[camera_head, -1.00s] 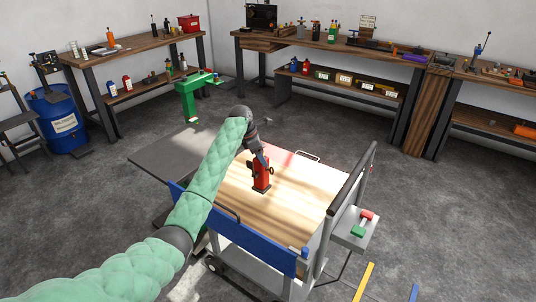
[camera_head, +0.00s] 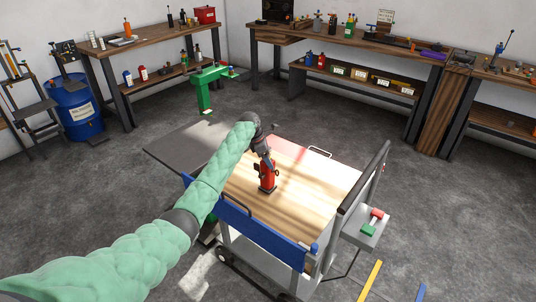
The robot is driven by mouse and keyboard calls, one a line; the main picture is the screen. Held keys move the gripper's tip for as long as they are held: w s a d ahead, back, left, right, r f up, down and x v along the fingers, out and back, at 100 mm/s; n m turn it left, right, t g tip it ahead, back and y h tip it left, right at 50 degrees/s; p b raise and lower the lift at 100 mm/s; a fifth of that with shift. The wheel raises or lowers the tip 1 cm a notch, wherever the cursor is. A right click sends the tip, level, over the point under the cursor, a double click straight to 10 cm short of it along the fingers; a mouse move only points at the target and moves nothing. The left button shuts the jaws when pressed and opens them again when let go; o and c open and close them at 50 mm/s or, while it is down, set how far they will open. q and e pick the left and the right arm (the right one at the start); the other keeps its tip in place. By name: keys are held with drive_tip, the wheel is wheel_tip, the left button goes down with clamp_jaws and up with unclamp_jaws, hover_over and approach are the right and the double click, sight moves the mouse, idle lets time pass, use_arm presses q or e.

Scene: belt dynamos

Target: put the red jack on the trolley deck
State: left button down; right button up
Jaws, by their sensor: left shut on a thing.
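The red jack (camera_head: 267,176) stands upright over the wooden deck of the trolley (camera_head: 305,200), left of the deck's middle. Its base appears to touch the deck, though a small gap cannot be ruled out. My left gripper (camera_head: 265,156) is shut on the upper part of the jack, reaching it from above and behind my green-sleeved left arm. The fingertips are small and partly hidden. My right gripper is not in view.
The trolley has a blue front rail (camera_head: 262,238) and a dark push handle (camera_head: 364,178) on its right. A side shelf (camera_head: 368,228) holds a red and green piece. A grey flap (camera_head: 185,150) lies left of the deck. A green stand (camera_head: 205,90) is behind.

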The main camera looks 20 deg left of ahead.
use_arm(q)
drive_tip(key=shift+r, duration=0.1)
drive_tip(key=shift+c, duration=0.8)
unclamp_jaws()
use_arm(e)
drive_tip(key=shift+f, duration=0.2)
use_arm(q)
drive_tip(key=shift+r, duration=0.1)
drive_tip(key=b+v, duration=0.2)
drive_tip(key=v, duration=0.9)
drive_tip(key=shift+s+a+r+b, duration=0.15)
drive_tip(key=shift+a+r+b, duration=0.05)
drive_tip(key=shift+r+b, duration=0.15)
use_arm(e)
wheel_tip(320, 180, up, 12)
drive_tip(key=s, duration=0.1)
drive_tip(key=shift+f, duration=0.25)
